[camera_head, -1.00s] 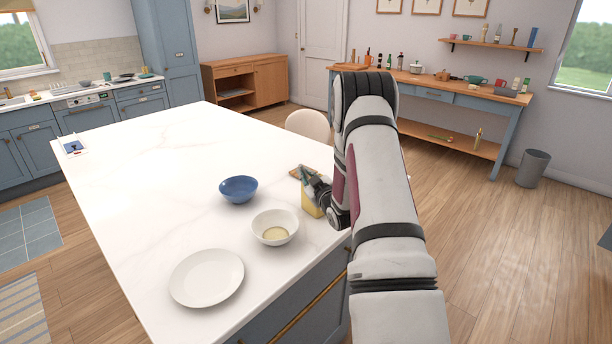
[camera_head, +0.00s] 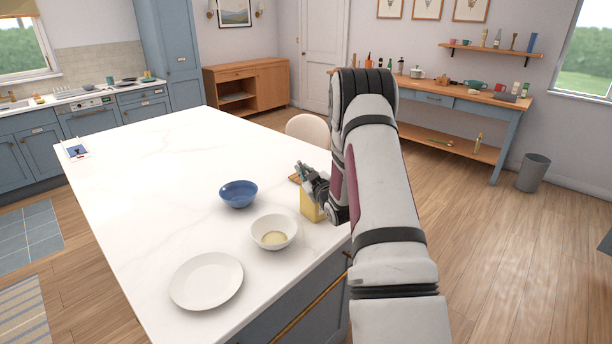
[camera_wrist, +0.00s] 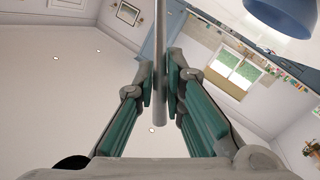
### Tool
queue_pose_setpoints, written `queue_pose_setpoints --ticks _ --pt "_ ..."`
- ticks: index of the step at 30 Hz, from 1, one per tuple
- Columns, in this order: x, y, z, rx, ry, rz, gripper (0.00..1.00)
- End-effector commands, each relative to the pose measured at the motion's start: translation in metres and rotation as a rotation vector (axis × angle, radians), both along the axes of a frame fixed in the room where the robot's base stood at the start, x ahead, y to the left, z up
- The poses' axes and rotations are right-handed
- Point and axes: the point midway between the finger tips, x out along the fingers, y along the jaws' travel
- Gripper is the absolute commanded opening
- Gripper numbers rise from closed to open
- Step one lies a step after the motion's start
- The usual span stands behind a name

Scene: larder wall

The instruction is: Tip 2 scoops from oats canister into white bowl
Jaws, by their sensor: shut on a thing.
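A white bowl (camera_head: 285,235) sits on the white island top with a small layer of pale oats (camera_head: 273,238) in its bottom. A yellow canister (camera_head: 311,208), apparently the oats canister, stands behind it to the right, partly hidden by my arm and gripper. My gripper (camera_head: 308,178) is just above the canister. In the wrist view my gripper (camera_wrist: 160,88) is shut on a thin grey rod (camera_wrist: 160,50), which looks like a scoop handle. The scoop's head and anything in it cannot be made out.
A blue bowl (camera_head: 238,194) stands behind the white bowl, and a white plate (camera_head: 206,281) lies in front, to the left. A brown item (camera_head: 295,179) lies beside my gripper. The island's far left is mostly clear. A pale chair (camera_head: 306,127) stands beyond it.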

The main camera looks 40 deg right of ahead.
Motion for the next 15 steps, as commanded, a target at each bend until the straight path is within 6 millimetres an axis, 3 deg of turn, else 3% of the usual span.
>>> queue_pose_setpoints --ticks 15 --pt "0.000 0.000 0.030 -0.002 -0.003 0.001 0.00"
